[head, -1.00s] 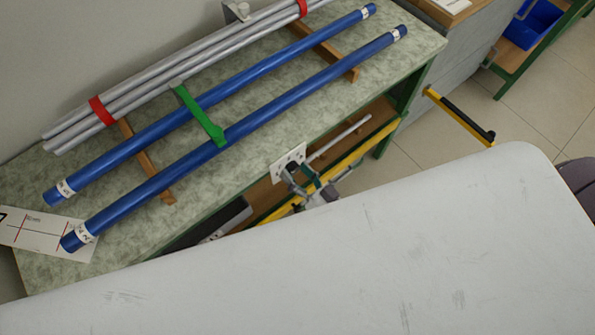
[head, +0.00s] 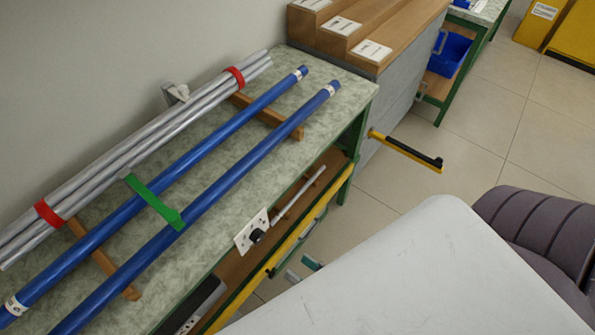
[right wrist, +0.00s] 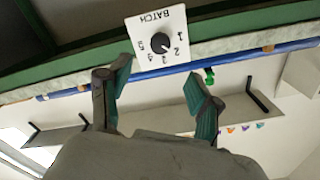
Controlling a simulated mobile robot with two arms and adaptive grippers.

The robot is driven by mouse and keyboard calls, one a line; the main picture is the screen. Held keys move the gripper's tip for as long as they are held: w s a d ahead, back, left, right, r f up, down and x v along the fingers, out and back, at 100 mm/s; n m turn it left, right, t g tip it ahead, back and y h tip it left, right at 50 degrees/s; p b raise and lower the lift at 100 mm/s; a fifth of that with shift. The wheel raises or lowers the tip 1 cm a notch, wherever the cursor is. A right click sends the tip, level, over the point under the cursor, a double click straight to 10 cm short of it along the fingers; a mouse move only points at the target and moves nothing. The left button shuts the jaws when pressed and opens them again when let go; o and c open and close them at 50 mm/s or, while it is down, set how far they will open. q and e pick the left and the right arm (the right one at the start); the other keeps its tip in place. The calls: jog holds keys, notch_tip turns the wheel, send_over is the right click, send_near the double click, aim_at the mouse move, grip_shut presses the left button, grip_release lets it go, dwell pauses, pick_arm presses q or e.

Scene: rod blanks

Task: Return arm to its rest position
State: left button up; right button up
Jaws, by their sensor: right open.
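My right gripper (head: 302,269) shows in the head view below and right of the dial plate, largely hidden behind a pale part of my body. In the right wrist view its two green-padded fingers (right wrist: 157,82) are apart with nothing between them. The white dial plate (head: 252,231) with a black knob is on the front of the bench. The right wrist view shows its BATCH label and numbers (right wrist: 146,27) beyond the fingers, with a gap. The knob's exact setting is hard to read. My left gripper is not in view.
Two blue rods (head: 215,178) and a bundle of grey rods (head: 130,143) with red bands lie on the bench top (head: 330,115). A green strap (head: 152,202) crosses the blue rods. A yellow-black handle (head: 408,152) juts out at right.

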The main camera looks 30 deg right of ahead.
dwell(0.3)
jog(key=s+d+f+n+g+h, duration=0.1)
jog(key=s+d+f+g, duration=0.15)
jog(key=f, duration=0.55)
jog(key=s+d+f+n+g+h, duration=0.1)
jog(key=f+g+h, duration=0.15)
jog(key=f, duration=0.55)
jog(key=s+d+f+g+h, duration=0.1)
jog(key=s+f+g, duration=0.15)
jog(key=f, duration=0.55)
jog(key=s+d+f+n+g+h, duration=0.1)
jog(key=s+d+f+n+g, duration=0.1)
jog(key=s+f+g, duration=0.6)
jog(key=s+d+f, duration=0.1)
jog(key=s+f, duration=0.1)
jog(key=s, duration=0.3)
jog(key=shift+s+h, duration=0.35)
jog(key=shift+s, duration=0.05)
